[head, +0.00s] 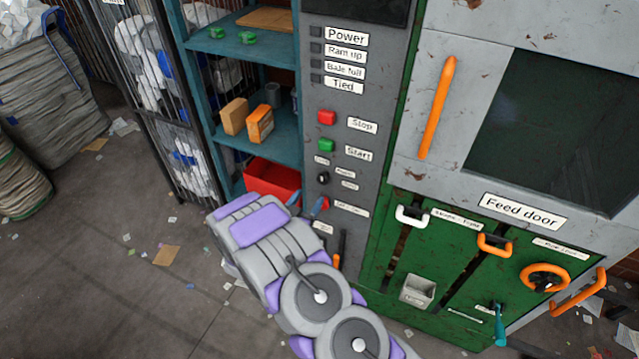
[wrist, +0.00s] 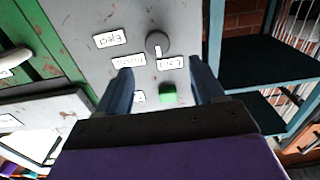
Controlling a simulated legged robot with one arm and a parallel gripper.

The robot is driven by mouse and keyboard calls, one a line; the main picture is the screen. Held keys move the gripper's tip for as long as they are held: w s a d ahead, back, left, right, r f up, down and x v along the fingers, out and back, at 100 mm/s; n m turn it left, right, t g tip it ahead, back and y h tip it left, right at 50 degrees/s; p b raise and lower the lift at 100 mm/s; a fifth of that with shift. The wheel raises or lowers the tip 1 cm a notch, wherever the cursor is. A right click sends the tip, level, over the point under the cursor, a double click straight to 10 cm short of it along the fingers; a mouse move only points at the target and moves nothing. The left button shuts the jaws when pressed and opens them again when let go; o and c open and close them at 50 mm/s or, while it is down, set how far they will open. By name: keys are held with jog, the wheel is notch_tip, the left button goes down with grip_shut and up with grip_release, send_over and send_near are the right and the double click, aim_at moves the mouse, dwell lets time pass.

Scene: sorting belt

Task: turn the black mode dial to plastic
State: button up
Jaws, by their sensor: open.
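The black mode dial (head: 322,178) is a small round knob on the grey control panel, below the green Start button. The wrist view shows the dial (wrist: 157,41) upside down, with a white mark at its lower edge, near the label that seems to read Card (wrist: 172,62). Two other labels (wrist: 128,60) (wrist: 110,40) lie to its left; their wording is hard to read. My gripper (head: 306,203) is open and empty, just below the dial in the head view. In the wrist view my gripper's (wrist: 160,68) blue fingers stand apart, their tips short of the dial.
The green Start button (head: 326,145) and red Stop button (head: 327,117) are above the dial. Teal shelves (head: 245,47) with a red bin (head: 272,180) stand left. The green feed door with orange handles (head: 495,245) is right. An orange-handled lever (head: 341,245) is below.

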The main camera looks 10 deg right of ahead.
aim_at(321, 181)
jog(key=x, duration=0.4)
jog(key=b+x, duration=0.1)
jog(key=x, duration=0.3)
jog(key=shift+s+d, duration=0.15)
jog(key=shift+d, duration=0.2)
jog(key=shift+w+d, duration=0.1)
jog(key=shift+w, duration=0.25)
jog(key=shift+a, duration=0.35)
jog(key=shift+d, duration=0.35)
jog(key=c, duration=1)
jog(key=shift+a, duration=0.1)
